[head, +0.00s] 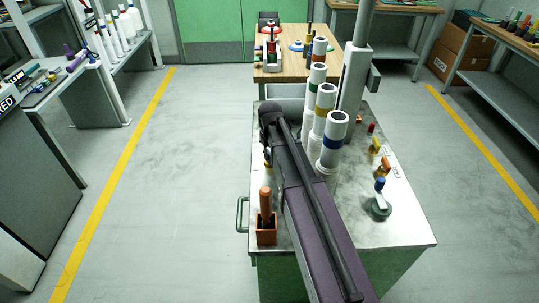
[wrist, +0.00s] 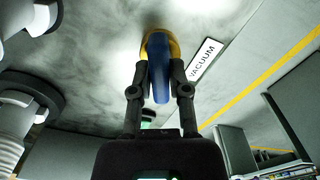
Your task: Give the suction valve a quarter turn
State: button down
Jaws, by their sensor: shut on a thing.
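The suction valve (wrist: 159,78) has a blue lever on a yellow collar and sits on the grey metal top beside a label reading VACUUM (wrist: 203,60). My gripper (wrist: 161,88) has one finger on each side of the blue lever and is shut on it. The lever points down the picture in the wrist view, along the line of my fingers. In the head view my arm covers most of the gripper, and only a small blue and yellow bit of the valve (head: 268,157) shows at the left edge of the cart top.
White cylinders with green, yellow and blue bands (head: 333,140) stand upright just right of my arm on the cart (head: 405,225). A brown holder with an orange-handled thing (head: 266,228) is near the front left corner. Small coloured fittings (head: 380,165) line the right side. Floor is clear left.

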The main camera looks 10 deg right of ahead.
jog(key=n, duration=1.3)
dwell(0.4)
jog(key=c, duration=0.6)
grip_release()
jog(key=shift+m, duration=0.3)
